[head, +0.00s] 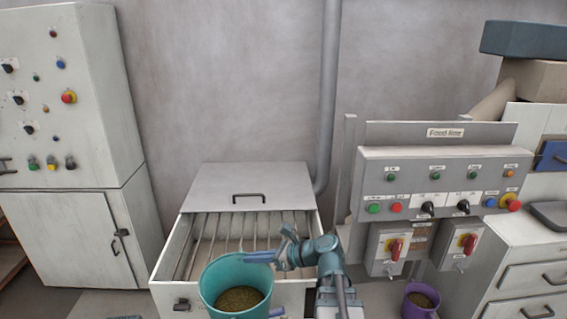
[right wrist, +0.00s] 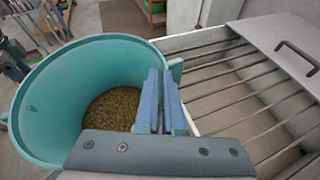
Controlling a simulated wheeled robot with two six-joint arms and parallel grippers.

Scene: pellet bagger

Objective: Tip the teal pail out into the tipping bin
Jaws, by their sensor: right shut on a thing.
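The teal pail (head: 212,283) is upright at the front of the tipping bin (head: 163,272), with its rim partly overlapping the bin's front wall in the head view. Brown-green pellets (head: 238,299) lie in its bottom. In the right wrist view the pail (right wrist: 45,112) fills the left side, with the pellets (right wrist: 122,112) inside. My right gripper (head: 264,257) is shut on the pail at its rim side; the fingers (right wrist: 163,100) hide the exact grip. The bin's lid is raised at the back, and its bar grate (head: 232,232) is open to view. My left gripper is not in view.
A control panel (head: 440,170) stands right of the bin, with a purple pail (head: 410,305) of pellets below it. A grey cabinet (head: 75,235) stands at left. A vertical pipe (head: 328,100) runs behind the bin. The space above the grate is clear.

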